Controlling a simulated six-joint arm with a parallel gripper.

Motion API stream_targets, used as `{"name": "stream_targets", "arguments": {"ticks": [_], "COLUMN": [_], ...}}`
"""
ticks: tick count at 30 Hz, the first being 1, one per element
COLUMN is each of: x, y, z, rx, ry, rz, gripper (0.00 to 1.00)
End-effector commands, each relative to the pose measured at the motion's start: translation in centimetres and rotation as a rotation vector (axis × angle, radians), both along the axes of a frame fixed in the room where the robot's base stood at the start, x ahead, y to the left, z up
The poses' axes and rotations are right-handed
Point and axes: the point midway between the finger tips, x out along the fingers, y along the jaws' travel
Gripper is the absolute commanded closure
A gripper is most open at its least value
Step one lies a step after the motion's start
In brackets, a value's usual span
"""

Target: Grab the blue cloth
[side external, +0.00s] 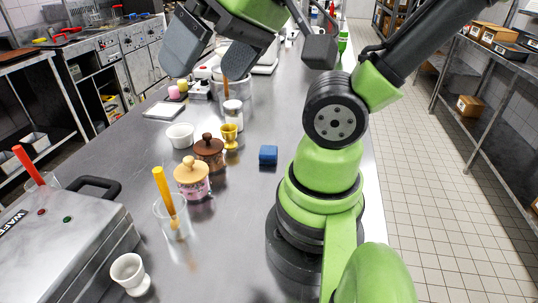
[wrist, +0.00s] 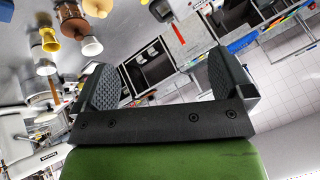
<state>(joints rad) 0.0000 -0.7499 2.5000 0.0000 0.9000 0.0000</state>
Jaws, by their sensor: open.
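A small blue block-like piece (side external: 268,155) lies on the steel counter in the side view, left of my arm's base. It looks like a folded cloth or a sponge; I cannot tell which. My gripper (side external: 213,52) is at the top of the side view, high above the counter, with its two grey fingers apart. It is well clear of the blue piece. In the wrist view, the open fingers of my gripper (wrist: 165,82) frame no held object.
A glass (side external: 174,220) and waffle maker (side external: 70,245) are nearer. The counter around the blue piece is clear.

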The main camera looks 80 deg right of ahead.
Motion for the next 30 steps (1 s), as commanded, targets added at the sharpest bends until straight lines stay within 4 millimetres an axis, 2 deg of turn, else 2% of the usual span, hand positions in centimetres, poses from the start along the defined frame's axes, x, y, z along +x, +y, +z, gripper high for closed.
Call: {"name": "stream_targets", "arguments": {"ticks": [10, 14, 17, 21, 23, 26, 30], "x": [0.1, 1.4, 3.3, 5.5, 5.9, 5.8, 4.0], "y": [-0.1, -1.4, -3.9, -9.0, -11.4, -15.4, -20.4], "z": [0.0, -0.6, -1.8, -4.6, -6.1, -9.1, -13.9], "rx": [0.004, 0.051, 0.13, 0.274, 0.338, 0.444, 0.586], "ry": [0.006, 0.065, 0.153, 0.271, 0.311, 0.364, 0.412], "rz": [-0.015, -0.171, -0.433, -0.907, -1.114, -1.458, -1.923], "gripper": [0.15, 0.15, 0.15, 0.15, 0.15, 0.15, 0.15]}}
